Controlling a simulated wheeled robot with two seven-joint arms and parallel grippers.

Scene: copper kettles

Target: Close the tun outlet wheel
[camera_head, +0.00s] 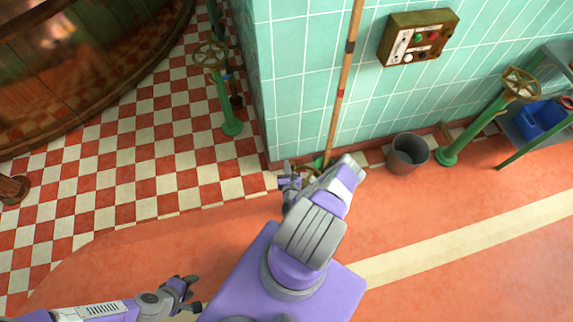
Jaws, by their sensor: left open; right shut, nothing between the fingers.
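A brass handwheel (210,54) tops a green post on the checkered floor, beside the big wooden tun at the upper left. A second brass handwheel (521,84) tops another green post at the right. I see no label saying which is the outlet wheel. My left gripper (188,292) is open and empty at the bottom, low in the picture and well apart from both wheels. My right gripper (288,178) is shut and empty near the middle, in front of the tiled wall's corner and apart from both wheels. My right arm hides part of the floor there.
The wooden tun (80,70) fills the upper left. A long pole (345,75) leans on the tiled wall. A control box (419,37) hangs there. A grey bucket (408,153) stands on the floor; a blue bin (540,120) sits right. Checkered floor (110,170) lies open at left.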

